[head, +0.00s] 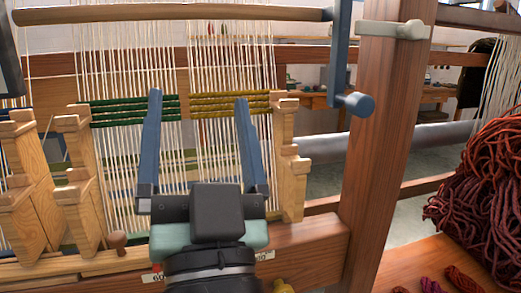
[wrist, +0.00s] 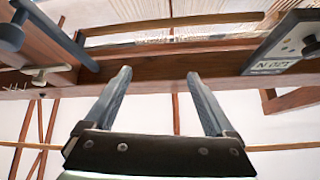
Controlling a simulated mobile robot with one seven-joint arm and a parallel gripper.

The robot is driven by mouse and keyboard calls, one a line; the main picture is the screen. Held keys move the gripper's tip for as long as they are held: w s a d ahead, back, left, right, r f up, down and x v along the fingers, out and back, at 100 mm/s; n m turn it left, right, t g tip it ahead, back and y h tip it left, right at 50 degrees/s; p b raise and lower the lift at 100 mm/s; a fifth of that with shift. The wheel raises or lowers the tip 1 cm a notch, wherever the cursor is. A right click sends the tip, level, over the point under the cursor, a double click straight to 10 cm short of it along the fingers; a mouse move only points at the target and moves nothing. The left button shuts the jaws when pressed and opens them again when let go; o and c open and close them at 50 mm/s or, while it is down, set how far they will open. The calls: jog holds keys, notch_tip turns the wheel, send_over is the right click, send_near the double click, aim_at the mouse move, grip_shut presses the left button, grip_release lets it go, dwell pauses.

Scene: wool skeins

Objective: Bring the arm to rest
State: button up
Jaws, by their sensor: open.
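My gripper (head: 198,98) is in the middle of the head view, in front of a wooden loom. Its two blue-grey fingers stand wide apart and point up and away, with nothing between them. In the wrist view my gripper (wrist: 157,75) also shows open and empty, its fingers pointing up at the loom's upper beam. Green and mustard woven bands on pale warp threads show behind the fingers in the head view. I cannot tell how far the fingertips are from the threads.
A thick wooden post (head: 385,130) stands right of my gripper, with a blue-grey crank handle (head: 340,70) beside it. Pale wooden blocks (head: 288,165) flank the gripper. A heap of dark red wool (head: 490,185) lies at the right. A labelled plate (wrist: 278,66) shows in the wrist view.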

jog(key=s+d+r+t+h, duration=0.2)
jog(key=s+d+r+h, duration=0.35)
jog(key=r, duration=0.45)
notch_tip(320, 180, up, 25)
jog(key=p, duration=2.5)
jog(key=shift+w+y, duration=0.15)
jog(key=shift+y, duration=0.2)
jog(key=shift+r, duration=0.1)
